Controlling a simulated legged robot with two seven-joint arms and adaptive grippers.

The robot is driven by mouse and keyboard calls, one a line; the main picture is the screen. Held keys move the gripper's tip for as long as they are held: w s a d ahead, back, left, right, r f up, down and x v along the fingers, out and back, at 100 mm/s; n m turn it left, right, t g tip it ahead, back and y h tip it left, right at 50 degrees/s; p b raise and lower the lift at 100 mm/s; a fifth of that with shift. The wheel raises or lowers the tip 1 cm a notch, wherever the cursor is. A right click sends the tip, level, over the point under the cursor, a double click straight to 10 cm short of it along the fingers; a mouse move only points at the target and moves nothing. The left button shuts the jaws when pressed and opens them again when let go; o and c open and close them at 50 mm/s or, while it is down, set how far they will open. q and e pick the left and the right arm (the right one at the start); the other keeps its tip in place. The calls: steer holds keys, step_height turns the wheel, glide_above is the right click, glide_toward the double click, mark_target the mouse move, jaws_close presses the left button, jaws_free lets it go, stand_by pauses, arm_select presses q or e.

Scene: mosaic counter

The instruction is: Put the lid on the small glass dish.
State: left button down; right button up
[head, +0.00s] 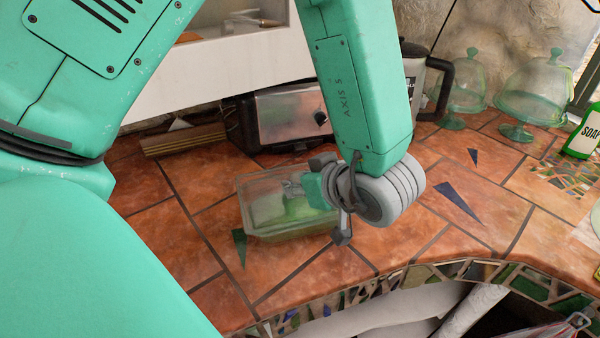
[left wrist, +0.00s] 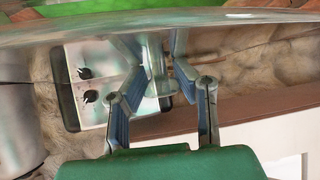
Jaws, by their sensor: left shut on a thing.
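The small clear glass dish (head: 290,225), greenish inside, stands on the tiled counter in the head view. My left gripper (head: 294,187) is over the dish, partly hidden by its own wrist. In the left wrist view my left gripper (left wrist: 155,88) is shut on the knob of the clear glass lid (left wrist: 100,32). In the head view the lid (head: 262,180) lies over the dish's opening. I cannot tell whether its rim touches the dish. My right gripper is not in view.
A metal toaster (head: 285,112) stands behind the dish, with a kettle (head: 432,85) to its right. Glass cake stands (head: 530,95) and a green soap bottle (head: 583,135) are at the far right. The counter left of the dish is mostly clear.

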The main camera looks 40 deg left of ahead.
arm_select(q)
steer(key=shift+a, duration=0.1)
steer(key=shift+d+f, duration=0.25)
steer(key=shift+f, duration=0.05)
steer(key=shift+a, duration=0.1)
stand_by(0.6)
steer(key=shift+a+f+p, duration=0.1)
steer(key=shift+f+p, duration=0.05)
steer(key=shift+p, duration=0.45)
steer(key=c, duration=1.2)
jaws_free()
steer(key=shift+o, duration=0.4)
steer(key=o, duration=0.4)
